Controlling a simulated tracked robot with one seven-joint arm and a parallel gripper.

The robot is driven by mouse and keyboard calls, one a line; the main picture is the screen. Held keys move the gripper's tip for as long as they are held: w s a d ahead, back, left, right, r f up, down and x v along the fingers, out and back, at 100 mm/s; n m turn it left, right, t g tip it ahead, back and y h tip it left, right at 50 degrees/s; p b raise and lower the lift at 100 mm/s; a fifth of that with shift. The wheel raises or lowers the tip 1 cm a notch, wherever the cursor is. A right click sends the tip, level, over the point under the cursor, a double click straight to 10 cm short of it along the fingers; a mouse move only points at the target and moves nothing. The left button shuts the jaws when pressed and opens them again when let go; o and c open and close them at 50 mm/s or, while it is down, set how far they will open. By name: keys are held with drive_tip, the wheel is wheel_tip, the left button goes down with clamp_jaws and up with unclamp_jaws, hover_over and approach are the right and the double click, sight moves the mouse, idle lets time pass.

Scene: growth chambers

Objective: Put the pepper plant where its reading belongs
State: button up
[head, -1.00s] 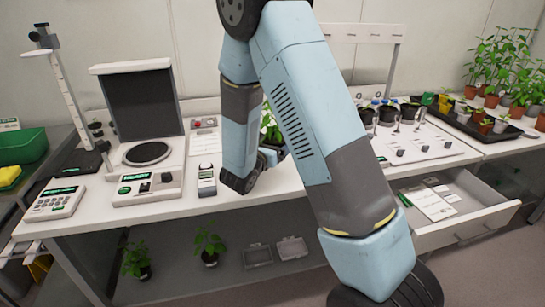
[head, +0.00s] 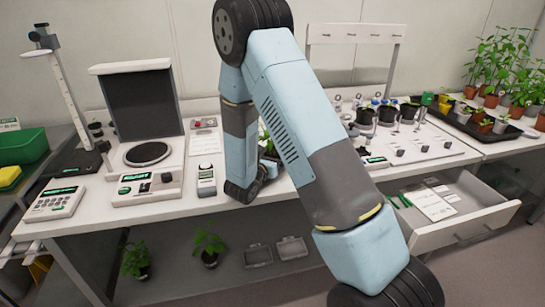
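A green plant (head: 264,136) shows only in part behind my arm, above the bench; its pot is hidden, and I cannot tell whether it is held. Which plant is the pepper plant is not clear. My gripper is hidden behind my own arm links. The scale (head: 148,153) with a dark round plate stands left of my arm, its plate empty. A small white handheld meter (head: 206,180) with a screen lies beside it. Black pots (head: 388,115) stand in a row on the white station (head: 440,148) to the right.
A drawer (head: 470,222) stands open at the right, with papers inside. Potted plants (head: 208,246) sit on the lower shelf. A black tray (head: 510,132) holds small pots near tall plants (head: 500,65). A height gauge (head: 62,90) and keypad device (head: 56,201) stand left.

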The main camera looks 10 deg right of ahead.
drive_tip(key=o, duration=1.1)
drive_tip(key=shift+f, duration=0.1)
